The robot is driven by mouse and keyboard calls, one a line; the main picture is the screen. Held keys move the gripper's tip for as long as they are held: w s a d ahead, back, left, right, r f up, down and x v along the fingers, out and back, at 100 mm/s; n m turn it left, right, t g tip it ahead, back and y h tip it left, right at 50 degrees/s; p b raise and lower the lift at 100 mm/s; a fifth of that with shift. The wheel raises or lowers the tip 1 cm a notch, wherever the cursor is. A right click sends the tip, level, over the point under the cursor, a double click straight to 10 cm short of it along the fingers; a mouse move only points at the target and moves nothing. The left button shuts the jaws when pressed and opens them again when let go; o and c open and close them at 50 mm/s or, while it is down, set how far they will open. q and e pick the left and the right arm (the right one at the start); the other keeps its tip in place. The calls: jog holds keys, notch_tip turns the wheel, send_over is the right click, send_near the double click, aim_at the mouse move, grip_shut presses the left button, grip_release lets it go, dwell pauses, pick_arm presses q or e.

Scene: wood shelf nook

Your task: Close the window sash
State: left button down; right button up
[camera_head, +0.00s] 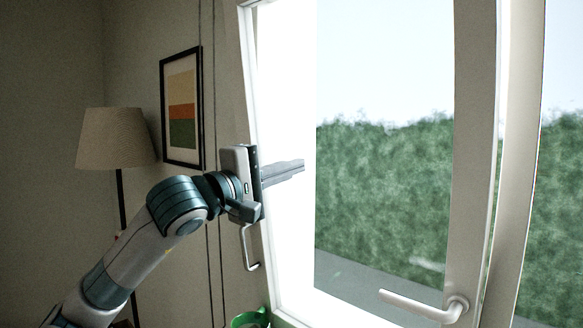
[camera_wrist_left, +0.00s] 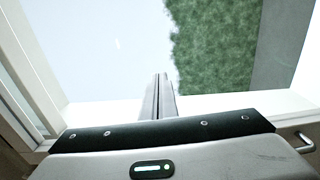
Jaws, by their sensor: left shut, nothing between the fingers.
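The white-framed window sash (camera_head: 471,150) stands in the middle and right of the head view, with a lever handle (camera_head: 425,306) low on its right stile. A second white upright (camera_head: 251,75) runs down its left side, with a bar handle (camera_head: 248,248) beside it. My left gripper (camera_head: 302,166) reaches in from the left, across this upright, in front of the bright window area. Its fingers are shut with nothing between them. In the left wrist view, the shut fingers (camera_wrist_left: 158,80) point past a white frame bar (camera_wrist_left: 215,103); contact cannot be told. My right gripper is out of view.
A floor lamp (camera_head: 115,139) and a framed picture (camera_head: 182,108) are at the left wall. A green object (camera_head: 250,318) sits below the window at the bottom edge. A green hedge (camera_head: 385,190) shows outside. Another white frame member (camera_head: 519,170) stands right of the handle stile.

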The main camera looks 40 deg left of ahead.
pick_arm(q)
jog(key=w+r+g+p, duration=0.1)
jog(key=w+p, duration=0.3)
jog(key=w, duration=0.2)
jog(key=shift+d+r+g, duration=0.15)
jog(key=shift+d+g, duration=0.1)
jog(key=shift+g, duration=0.05)
